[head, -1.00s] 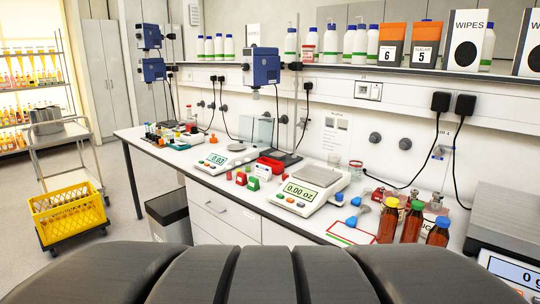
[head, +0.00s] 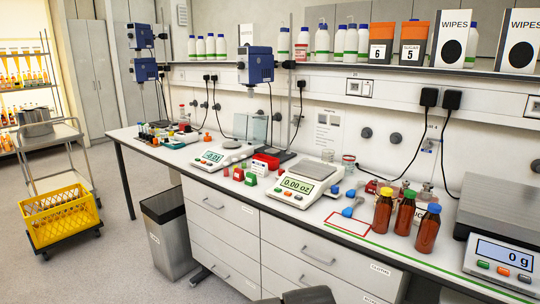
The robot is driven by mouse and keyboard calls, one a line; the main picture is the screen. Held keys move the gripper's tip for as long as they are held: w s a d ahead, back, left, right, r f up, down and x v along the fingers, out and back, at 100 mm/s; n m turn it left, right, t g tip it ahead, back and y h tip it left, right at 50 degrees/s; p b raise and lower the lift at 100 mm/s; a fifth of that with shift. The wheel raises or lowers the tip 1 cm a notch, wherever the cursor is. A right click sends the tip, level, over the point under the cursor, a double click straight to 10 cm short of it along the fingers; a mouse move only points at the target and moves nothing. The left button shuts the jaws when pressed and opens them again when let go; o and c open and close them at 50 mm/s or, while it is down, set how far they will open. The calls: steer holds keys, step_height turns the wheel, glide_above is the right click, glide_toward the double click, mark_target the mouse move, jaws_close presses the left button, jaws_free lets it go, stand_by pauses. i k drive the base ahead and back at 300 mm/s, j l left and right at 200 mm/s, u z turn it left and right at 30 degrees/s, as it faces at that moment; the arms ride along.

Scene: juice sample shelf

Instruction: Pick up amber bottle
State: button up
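Three amber bottles stand upright in a close group on the right part of the bench in the head view. All are brown. My gripper is not in view. A dark rounded part at the bottom edge looks like part of my own body.
A scale (head: 300,184) reading 0.00 stands left of the bottles, and a larger balance (head: 500,256) stands to their right. A red-edged white card (head: 352,223) and blue-ended pieces lie just left of the bottles. Small glass jars stand behind. A yellow crate (head: 62,219) is on a trolley.

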mark_target(430, 223)
steer(key=k+j, duration=0.1)
steer(key=k, duration=0.2)
steer(key=k+l, duration=0.3)
steer(key=k+z, duration=0.15)
steer(key=k, duration=0.4)
